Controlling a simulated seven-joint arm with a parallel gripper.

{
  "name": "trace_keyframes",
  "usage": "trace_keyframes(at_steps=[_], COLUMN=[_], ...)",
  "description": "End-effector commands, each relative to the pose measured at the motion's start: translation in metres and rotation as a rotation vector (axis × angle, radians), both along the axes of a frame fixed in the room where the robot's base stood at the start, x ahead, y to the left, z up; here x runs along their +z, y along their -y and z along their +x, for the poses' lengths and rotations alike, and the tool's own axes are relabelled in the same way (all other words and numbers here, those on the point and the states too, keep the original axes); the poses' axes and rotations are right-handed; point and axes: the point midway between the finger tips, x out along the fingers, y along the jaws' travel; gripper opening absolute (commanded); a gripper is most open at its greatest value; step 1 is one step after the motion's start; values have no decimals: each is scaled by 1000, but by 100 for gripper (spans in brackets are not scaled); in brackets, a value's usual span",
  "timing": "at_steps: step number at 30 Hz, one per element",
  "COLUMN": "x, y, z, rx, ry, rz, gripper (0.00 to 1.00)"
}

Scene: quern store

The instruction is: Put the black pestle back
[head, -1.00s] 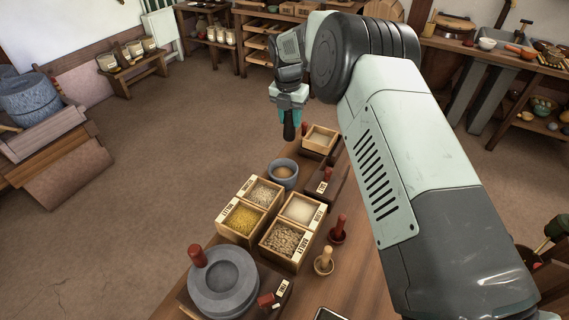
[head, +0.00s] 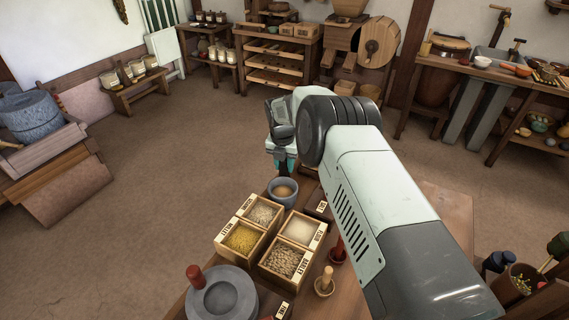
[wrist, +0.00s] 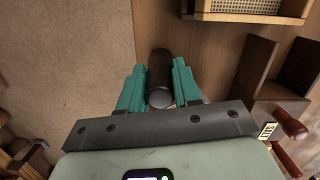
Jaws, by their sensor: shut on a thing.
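My gripper (wrist: 159,92) is shut on the black pestle (wrist: 160,72), which sits between its teal fingers in the wrist view. In the head view my gripper (head: 284,166) is just behind the grey bowl (head: 283,191) at the far end of the table; the pestle's lower end is hard to make out there. In the wrist view bare wood lies beneath the pestle. A dark wooden holder (wrist: 257,66) with upright walls stands to its right. I cannot tell the height of the pestle above the table.
A red-handled tool (wrist: 290,124) lies by the holder. A box with a mesh top (wrist: 245,9) is ahead.

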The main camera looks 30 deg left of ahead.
Motion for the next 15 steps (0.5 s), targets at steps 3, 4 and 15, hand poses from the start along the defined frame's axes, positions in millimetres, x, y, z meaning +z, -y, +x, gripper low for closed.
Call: trace_keyframes(at_steps=[3, 4, 15], x=[0, -1, -3], y=[0, 0, 0], z=[0, 0, 0], rx=[-1, -1, -1], ry=[0, -1, -1], rz=[0, 0, 0], gripper=[2, 2, 58])
